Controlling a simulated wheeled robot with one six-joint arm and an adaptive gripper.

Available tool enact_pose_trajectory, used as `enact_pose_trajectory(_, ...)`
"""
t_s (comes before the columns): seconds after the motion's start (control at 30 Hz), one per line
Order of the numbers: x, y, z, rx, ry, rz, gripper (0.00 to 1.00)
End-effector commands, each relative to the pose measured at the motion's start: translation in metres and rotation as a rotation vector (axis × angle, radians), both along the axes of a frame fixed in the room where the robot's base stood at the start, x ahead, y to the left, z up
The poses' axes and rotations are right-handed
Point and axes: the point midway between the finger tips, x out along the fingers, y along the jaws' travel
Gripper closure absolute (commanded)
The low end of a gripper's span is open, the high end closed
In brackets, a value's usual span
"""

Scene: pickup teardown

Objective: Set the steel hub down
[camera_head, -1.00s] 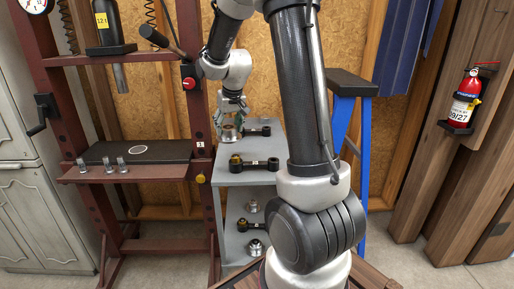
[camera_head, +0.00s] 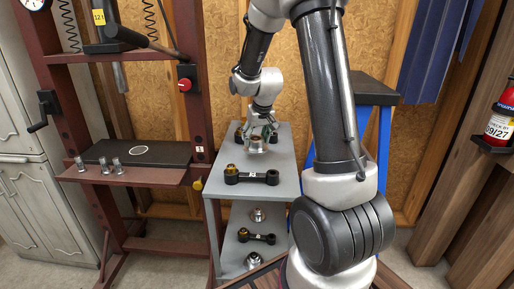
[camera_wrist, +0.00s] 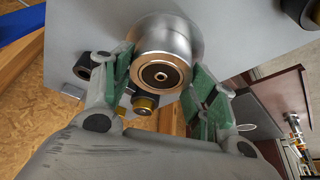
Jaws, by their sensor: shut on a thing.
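The steel hub (camera_head: 256,146), a silver cylinder, is held at the back of the grey shelf unit's top (camera_head: 284,160). My gripper (camera_head: 262,134) is shut on it from above. In the wrist view the hub (camera_wrist: 163,35) shows its round end with a copper-coloured ring and dark centre. The green finger pads of my gripper (camera_wrist: 163,82) lie on either side of it. I cannot tell whether the hub touches the shelf top.
A black link arm (camera_head: 252,177) with a brass bushing lies on the top in front of the hub; another dark part (camera_head: 239,134) is behind left. The lower shelf holds a link arm (camera_head: 257,238) and two hubs. A red press frame (camera_head: 196,100) stands left, a blue ladder (camera_head: 384,150) right.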

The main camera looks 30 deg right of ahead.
Motion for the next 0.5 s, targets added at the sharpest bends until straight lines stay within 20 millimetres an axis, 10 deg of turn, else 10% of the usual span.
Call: enact_pose_trajectory(0.5,0.001,0.0,-0.04,-0.001,-0.005,0.0,0.97)
